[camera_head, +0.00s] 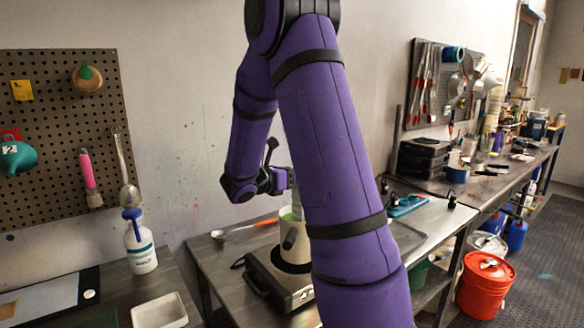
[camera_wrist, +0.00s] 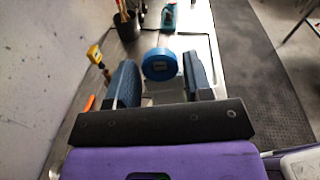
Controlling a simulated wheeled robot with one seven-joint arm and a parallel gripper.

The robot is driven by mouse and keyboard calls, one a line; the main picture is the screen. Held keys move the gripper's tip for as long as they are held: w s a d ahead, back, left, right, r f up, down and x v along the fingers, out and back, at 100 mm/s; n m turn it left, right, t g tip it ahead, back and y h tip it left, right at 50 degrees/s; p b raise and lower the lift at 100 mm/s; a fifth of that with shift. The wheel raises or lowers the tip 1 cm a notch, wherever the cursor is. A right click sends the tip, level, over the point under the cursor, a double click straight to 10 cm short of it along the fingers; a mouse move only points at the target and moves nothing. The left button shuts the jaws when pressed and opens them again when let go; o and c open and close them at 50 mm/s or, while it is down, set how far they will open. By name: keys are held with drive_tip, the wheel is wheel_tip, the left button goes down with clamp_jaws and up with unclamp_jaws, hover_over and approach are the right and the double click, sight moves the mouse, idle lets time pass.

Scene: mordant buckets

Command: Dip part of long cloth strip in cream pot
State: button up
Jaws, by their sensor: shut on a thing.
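The cream pot (camera_head: 292,242) stands upright on a dark hot plate on the metal bench in the head view, its right side hidden by my arm. My gripper (camera_head: 287,180) is just above the pot. It also shows in the wrist view (camera_wrist: 160,88), its two fingers a little apart. It is shut on a narrow pale piece, which I take for the long cloth strip (camera_head: 296,204); it hangs down at the pot's mouth. A green patch shows at the pot's top. How far the strip is inside the pot is hidden.
The hot plate (camera_head: 270,279) is under the pot. An orange-handled spoon (camera_head: 245,228) lies left of it. A blue round thing (camera_wrist: 160,65) shows beyond or between the fingers. A spray bottle (camera_head: 140,245) and a pale tray (camera_head: 160,311) are at left.

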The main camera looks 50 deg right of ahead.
drive_tip(key=shift+f, duration=2.2)
drive_tip(key=shift+d, duration=0.1)
drive_tip(key=shift+w+d, duration=0.2)
drive_tip(key=shift+d, duration=0.05)
drive_tip(key=shift+a, duration=0.15)
drive_tip(key=shift+s+a, duration=0.4)
drive_tip(key=shift+a, duration=0.1)
drive_tip(key=shift+d, duration=0.1)
